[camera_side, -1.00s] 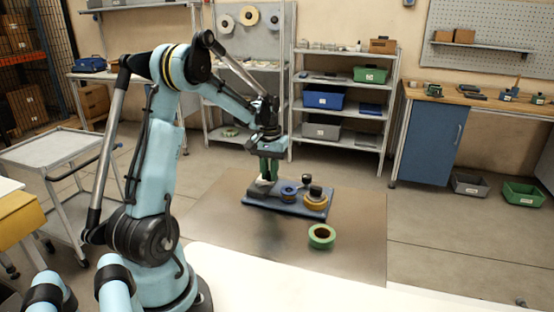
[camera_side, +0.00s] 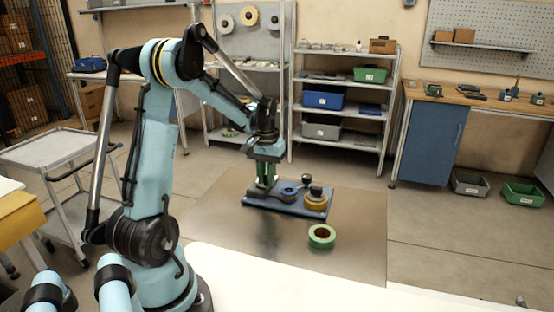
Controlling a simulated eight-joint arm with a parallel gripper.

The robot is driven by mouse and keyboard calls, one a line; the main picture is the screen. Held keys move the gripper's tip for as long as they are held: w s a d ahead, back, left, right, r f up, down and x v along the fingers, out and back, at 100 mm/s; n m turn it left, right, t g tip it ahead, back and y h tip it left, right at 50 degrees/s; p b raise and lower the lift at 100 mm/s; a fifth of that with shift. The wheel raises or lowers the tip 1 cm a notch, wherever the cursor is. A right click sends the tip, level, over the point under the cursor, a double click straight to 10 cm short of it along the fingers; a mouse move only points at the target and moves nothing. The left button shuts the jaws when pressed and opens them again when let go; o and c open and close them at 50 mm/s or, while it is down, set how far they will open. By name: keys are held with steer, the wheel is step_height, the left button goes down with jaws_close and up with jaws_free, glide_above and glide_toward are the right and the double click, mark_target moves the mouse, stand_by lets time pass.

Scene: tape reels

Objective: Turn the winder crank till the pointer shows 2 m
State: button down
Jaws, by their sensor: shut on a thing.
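The winder stands on a blue base board (camera_side: 278,207) in the middle of the metal work mat. A blue reel (camera_side: 289,191) sits at its middle and a yellow-orange reel (camera_side: 315,200) with a black top sits at its right end. My gripper (camera_side: 263,189), with green fingers, points down at the left end of the board. It is shut on what looks like the winder crank, which the fingers hide. The pointer and its scale are too small or hidden to read. A loose green tape reel (camera_side: 322,236) lies on the mat in front of the board.
A shelf rack (camera_side: 345,143) with bins stands behind. A white trolley (camera_side: 55,150) is at the left, and a white surface (camera_side: 300,285) fills the front.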

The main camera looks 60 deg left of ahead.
steer(key=shift+s+a, duration=0.1)
steer(key=shift+s, duration=0.2)
steer(key=shift+s, duration=0.7)
steer(key=shift+s+a, duration=0.15)
steer(key=shift+s, duration=0.45)
steer(key=shift+s+a, duration=0.1)
steer(key=shift+s+a, duration=0.4)
steer(key=shift+a, duration=0.1)
